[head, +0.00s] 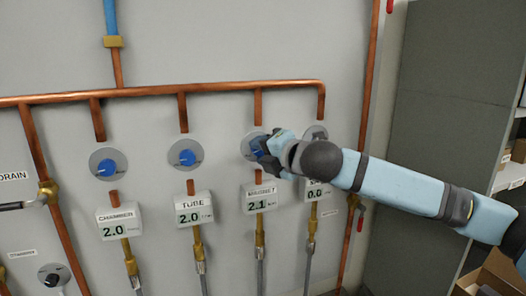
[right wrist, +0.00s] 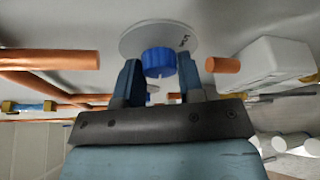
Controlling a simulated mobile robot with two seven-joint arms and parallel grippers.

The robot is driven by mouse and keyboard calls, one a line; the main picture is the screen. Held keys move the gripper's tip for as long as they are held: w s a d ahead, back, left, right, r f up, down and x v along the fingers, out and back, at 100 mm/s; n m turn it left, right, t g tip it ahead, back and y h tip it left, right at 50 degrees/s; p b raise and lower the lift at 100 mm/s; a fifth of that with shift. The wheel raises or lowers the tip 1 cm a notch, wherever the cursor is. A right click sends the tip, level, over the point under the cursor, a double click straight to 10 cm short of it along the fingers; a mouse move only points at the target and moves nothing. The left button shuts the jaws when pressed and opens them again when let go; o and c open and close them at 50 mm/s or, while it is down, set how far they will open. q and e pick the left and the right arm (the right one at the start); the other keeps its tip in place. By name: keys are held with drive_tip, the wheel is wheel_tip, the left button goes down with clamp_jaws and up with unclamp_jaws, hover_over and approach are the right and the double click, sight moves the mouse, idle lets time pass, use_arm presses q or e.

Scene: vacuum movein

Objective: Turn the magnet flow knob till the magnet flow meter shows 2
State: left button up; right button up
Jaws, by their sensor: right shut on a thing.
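The magnet flow knob (right wrist: 158,62) is blue, on a round grey plate (right wrist: 150,38) on the wall panel. In the head view the knob is mostly hidden behind my right gripper (head: 266,147). In the right wrist view the fingers of my right gripper (right wrist: 159,72) stand on either side of the knob, shut on it. The magnet flow meter (head: 260,197) is a white box below the knob and reads 2.1. My left gripper is not in view.
The chamber meter (head: 118,224) and tube meter (head: 194,209) both read 2.0, below their blue knobs (head: 109,166) (head: 187,157). A fourth meter (head: 315,191), partly hidden by my arm, reads 0.0. Copper pipes (head: 160,91) run above the knobs. A grey cabinet (head: 430,110) stands at right.

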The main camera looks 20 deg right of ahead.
idle(0.3)
drive_tip(key=o, duration=0.9)
drive_tip(key=shift+s, duration=0.1)
drive_tip(key=b+v, duration=0.3)
drive_tip(key=v, duration=1)
drive_tip(key=shift+s+d+r, duration=0.1)
drive_tip(key=shift+s, duration=0.2)
